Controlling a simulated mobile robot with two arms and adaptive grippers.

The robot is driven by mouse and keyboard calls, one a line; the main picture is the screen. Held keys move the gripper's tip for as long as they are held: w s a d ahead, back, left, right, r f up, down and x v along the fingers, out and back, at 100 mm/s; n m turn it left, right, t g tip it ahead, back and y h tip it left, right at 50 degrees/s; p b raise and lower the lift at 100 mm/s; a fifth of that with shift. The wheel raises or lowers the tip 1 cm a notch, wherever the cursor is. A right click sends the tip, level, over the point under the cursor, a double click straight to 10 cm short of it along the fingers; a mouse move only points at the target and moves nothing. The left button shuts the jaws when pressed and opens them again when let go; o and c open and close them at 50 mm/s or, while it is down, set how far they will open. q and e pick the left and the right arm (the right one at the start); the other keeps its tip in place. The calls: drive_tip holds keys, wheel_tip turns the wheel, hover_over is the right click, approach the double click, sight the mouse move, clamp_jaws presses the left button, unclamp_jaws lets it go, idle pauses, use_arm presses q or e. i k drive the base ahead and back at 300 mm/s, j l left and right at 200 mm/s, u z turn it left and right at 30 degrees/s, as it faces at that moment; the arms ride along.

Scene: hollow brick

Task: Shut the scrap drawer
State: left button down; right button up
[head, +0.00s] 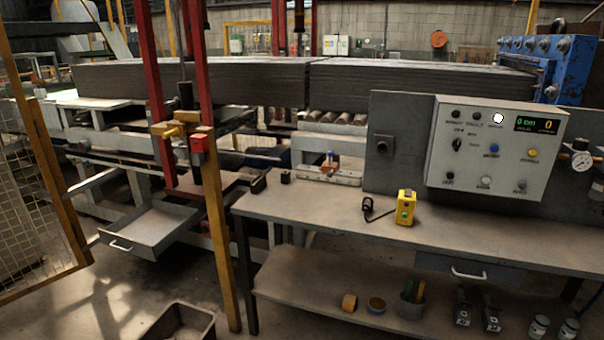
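A grey metal drawer (152,222), which I take to be the scrap drawer, stands pulled out from the machine frame at left. It is a shallow tray, and its visible floor looks empty. Its pale bar handle (121,246) is on the front face, low and toward the viewer. Neither of my grippers is in view.
A yellow post (221,235) stands just right of the drawer, and an open yellow mesh gate (38,205) stands to its left. A dark bin (181,324) sits on the floor in front. The workbench (330,222) fills the right; bare floor lies before the drawer.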

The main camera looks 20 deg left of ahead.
sight(148, 230)
drive_tip(key=i+j, duration=0.1)
drive_tip(key=j, duration=0.4)
drive_tip(key=i+j, duration=0.15)
drive_tip(key=j, duration=0.35)
drive_tip(key=i+j, duration=0.1)
drive_tip(key=j, duration=0.4)
drive_tip(key=i+j, duration=0.1)
drive_tip(key=j, duration=0.4)
drive_tip(key=i+j, duration=0.15)
drive_tip(key=j, duration=0.35)
